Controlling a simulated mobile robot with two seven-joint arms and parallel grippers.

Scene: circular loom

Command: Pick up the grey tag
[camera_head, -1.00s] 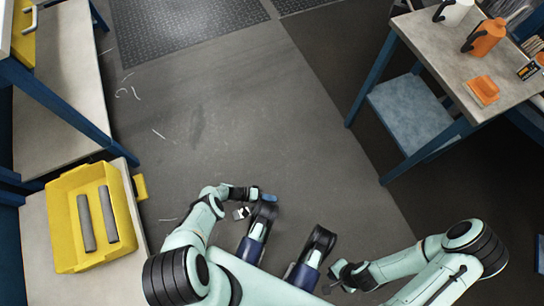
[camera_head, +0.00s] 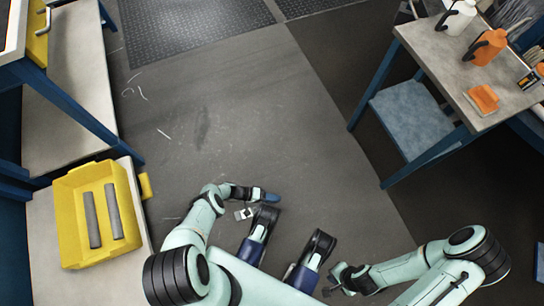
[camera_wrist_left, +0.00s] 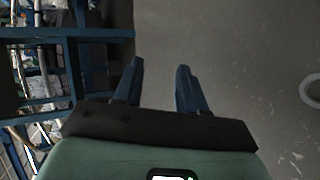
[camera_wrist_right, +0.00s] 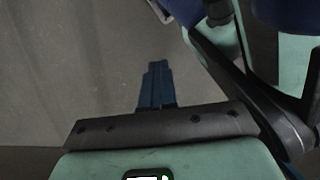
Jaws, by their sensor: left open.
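I cannot make out a grey tag for certain in any view. A small white-and-grey item (camera_head: 244,213) shows beside my left gripper in the head view, apparently on the floor and too small to identify. Part of a pale ring (camera_wrist_left: 312,91) shows at the right edge of the left wrist view. My left gripper (camera_head: 271,197) is in front of my body, its blue fingers apart and empty in the left wrist view (camera_wrist_left: 160,68). My right gripper (camera_head: 328,291) is low at the right, its fingers together with nothing seen between them in the right wrist view (camera_wrist_right: 155,66).
A yellow bin (camera_head: 72,245) with two grey bars (camera_head: 92,220) stands on a low surface at left. A workbench (camera_head: 440,58) at upper right holds a white bottle (camera_head: 458,16), an orange bottle (camera_head: 486,46) and an orange block (camera_head: 484,98). The floor between (camera_head: 250,110) is clear.

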